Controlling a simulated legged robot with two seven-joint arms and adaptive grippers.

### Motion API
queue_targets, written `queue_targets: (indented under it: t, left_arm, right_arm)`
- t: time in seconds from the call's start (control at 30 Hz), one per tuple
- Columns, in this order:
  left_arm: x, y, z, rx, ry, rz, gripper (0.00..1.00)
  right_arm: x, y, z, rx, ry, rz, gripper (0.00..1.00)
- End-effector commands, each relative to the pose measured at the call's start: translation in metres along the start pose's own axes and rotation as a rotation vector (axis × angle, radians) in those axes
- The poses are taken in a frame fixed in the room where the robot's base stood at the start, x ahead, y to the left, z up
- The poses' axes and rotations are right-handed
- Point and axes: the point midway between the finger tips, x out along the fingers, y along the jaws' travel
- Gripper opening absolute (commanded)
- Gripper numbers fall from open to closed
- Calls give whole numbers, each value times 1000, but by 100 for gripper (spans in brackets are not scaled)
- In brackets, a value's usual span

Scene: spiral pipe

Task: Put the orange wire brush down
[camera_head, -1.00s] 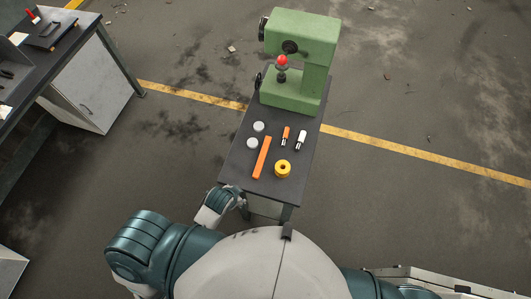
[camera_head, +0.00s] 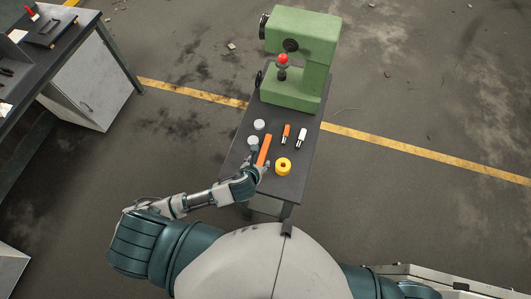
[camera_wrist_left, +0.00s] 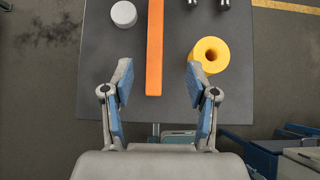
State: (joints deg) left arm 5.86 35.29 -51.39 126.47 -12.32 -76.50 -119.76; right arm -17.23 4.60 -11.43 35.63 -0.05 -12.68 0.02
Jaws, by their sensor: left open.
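A long flat orange bar (camera_head: 264,148), the largest orange thing on the small dark table, lies there; no bristles show, so I cannot tell if it is the wire brush. My left gripper (camera_head: 259,162) is open over the bar's near end. In the left wrist view the bar (camera_wrist_left: 155,45) runs between the open fingers (camera_wrist_left: 158,75), touching neither blue pad as far as I can see. A small orange-handled piece with a metal end (camera_head: 286,134) lies farther back on the table. My right gripper is not in view.
A yellow ring (camera_head: 283,166) lies close to the right of the bar. A green machine (camera_head: 300,55) with a red knob fills the table's far end. A workbench (camera_head: 85,70) stands far left.

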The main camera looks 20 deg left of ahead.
Motion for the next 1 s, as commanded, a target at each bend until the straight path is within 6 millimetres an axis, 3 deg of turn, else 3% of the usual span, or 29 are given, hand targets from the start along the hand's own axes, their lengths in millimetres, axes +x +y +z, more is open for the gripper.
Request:
queue_targets:
  t: [0.1,0.3,0.57,0.83,1.0]
  left_arm:
    - [30,2,-1,-5,2,1,58]
    - [73,2,0,-7,2,0,58]
    - [95,-2,-1,-4,3,1,58]
    - [133,-1,-4,-5,1,2,58]
    - [143,1,-5,-6,2,0,58]
  right_arm:
    - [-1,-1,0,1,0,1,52]
    - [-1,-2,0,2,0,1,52]
    - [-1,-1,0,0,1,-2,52]
    - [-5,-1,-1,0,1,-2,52]
    - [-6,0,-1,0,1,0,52]
